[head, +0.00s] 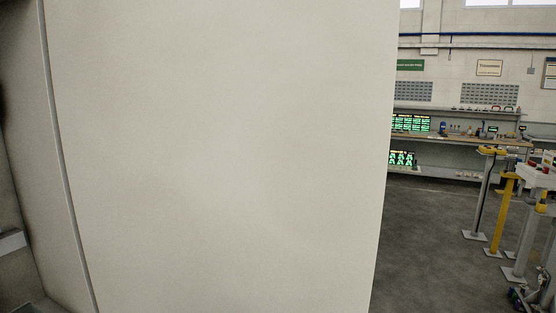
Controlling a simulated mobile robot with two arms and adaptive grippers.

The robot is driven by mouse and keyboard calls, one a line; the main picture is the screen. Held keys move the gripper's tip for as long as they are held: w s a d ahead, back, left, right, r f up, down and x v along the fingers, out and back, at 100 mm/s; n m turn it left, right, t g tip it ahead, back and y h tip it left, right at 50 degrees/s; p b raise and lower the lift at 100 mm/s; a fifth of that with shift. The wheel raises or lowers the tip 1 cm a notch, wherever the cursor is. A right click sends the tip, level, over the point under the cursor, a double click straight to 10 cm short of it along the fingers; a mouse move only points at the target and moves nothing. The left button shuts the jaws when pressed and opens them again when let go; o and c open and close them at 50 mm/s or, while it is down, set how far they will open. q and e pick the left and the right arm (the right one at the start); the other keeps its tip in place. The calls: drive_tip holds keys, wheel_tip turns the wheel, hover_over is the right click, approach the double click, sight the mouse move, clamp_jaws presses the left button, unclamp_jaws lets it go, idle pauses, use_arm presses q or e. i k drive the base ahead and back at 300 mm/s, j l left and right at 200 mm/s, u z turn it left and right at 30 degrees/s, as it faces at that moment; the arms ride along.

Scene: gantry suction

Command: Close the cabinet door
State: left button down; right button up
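The cabinet door (225,150) is a large plain off-white panel that fills most of the head view. It stands open, with its free edge toward the right and a narrow seam along its left side. Part of the cabinet body (22,150) shows at the far left, in shadow, with a lighter grey piece low down. No handle shows on the visible face of the door. Neither of my grippers is in view, so where they are relative to the door cannot be seen.
Right of the door, open dark floor (425,240) leads to a back workbench (460,138) with shelves and green-lit items. Grey and yellow posts (503,210) stand at the right, beside a white-topped unit (535,175). The door hides everything behind it.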

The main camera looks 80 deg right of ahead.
sight(221, 155)
drive_tip(key=k+l+u, duration=0.25)
drive_tip(key=k+l, duration=1.05)
drive_tip(key=l+u, duration=0.25)
drive_tip(key=l, duration=1.95)
